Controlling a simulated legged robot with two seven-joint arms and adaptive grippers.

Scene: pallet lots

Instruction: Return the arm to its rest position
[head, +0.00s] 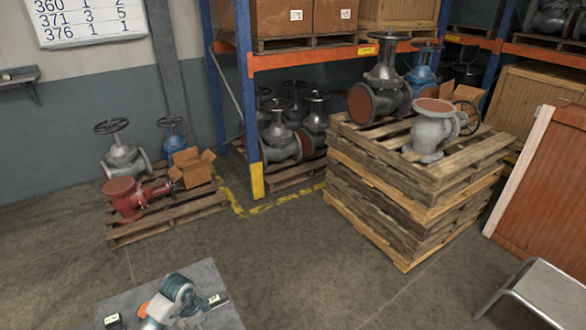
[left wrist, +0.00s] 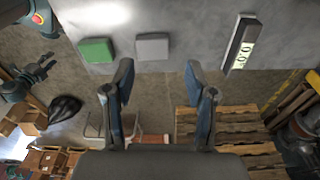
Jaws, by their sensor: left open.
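My left gripper (left wrist: 160,85) shows in the left wrist view with its two dark fingers spread wide apart. Nothing is between the fingers. Past the fingertips is a grey surface (left wrist: 200,25) holding a green block (left wrist: 97,51), a grey block (left wrist: 152,47) and a long dark display (left wrist: 241,45). A dark gripper (left wrist: 38,75) on a teal arm shows at the left of that view, too small to read its jaws. In the head view a white and teal part (head: 172,300) stands over the grey surface (head: 205,278); no fingers are clear there.
A low pallet (head: 165,215) with valves and a carton (head: 195,166) is at left. A tall pallet stack (head: 400,200) bears grey valves (head: 434,130). A blue and orange rack (head: 300,60) stands behind. A metal table (head: 550,290) is at lower right. Floor between is clear.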

